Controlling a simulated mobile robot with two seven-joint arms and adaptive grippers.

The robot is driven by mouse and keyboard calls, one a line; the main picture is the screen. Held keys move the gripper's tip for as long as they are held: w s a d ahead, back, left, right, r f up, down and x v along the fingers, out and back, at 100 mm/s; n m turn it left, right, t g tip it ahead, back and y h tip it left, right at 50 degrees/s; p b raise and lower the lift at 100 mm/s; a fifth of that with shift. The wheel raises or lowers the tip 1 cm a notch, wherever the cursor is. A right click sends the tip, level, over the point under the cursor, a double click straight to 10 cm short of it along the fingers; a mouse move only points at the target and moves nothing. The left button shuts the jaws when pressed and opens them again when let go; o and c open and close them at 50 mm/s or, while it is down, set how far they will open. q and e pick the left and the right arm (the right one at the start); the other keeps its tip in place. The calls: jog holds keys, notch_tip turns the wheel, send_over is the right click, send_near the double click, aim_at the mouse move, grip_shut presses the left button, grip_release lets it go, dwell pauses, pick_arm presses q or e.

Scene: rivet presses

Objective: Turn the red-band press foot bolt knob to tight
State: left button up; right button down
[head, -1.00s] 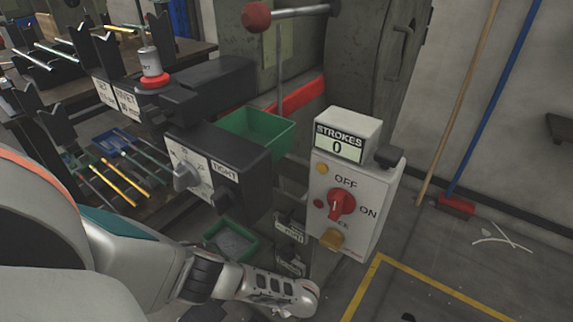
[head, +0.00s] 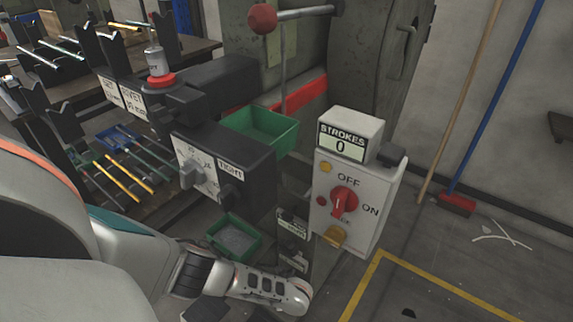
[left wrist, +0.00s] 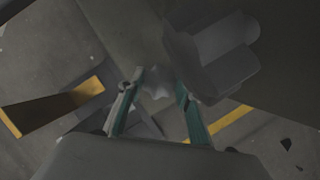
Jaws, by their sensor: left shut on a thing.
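The press with the red band (head: 303,97) stands in the middle of the head view. The view is dark, and no marking on that knob can be read. My right gripper is not in view.
A white control box (head: 345,205) with a STROKES 0 counter and red switch stands right of the arm. Green bins (head: 262,130) sit on and below the press. A yellow floor line (head: 365,283) runs at right. A broom (head: 457,204) leans on the wall.

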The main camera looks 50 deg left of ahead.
pick_arm(q)
jog(key=m+t, duration=0.1)
jog(key=m, duration=0.2)
jog(key=shift+s+a+m+h, duration=0.15)
jog(key=shift+m+h, duration=0.35)
jog(key=shift+m, duration=0.4)
jog(key=m+t+h, duration=0.1)
jog(key=m, duration=0.2)
jog(key=shift+s+f+m, duration=0.1)
jog(key=shift+s+m, duration=0.05)
jog(key=shift+m, duration=0.15)
jog(key=m+h, duration=0.1)
jog(key=m, duration=0.2)
jog(key=shift+a+f+b, duration=0.1)
jog(key=shift+b, duration=0.3)
jog(key=shift+m+h+b, duration=0.4)
jog(key=shift+m+h, duration=0.3)
jog(key=shift+m, duration=0.5)
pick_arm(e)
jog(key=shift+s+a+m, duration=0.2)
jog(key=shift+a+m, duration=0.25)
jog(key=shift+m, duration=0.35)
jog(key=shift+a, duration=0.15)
pick_arm(q)
jog(key=o, duration=1.1)
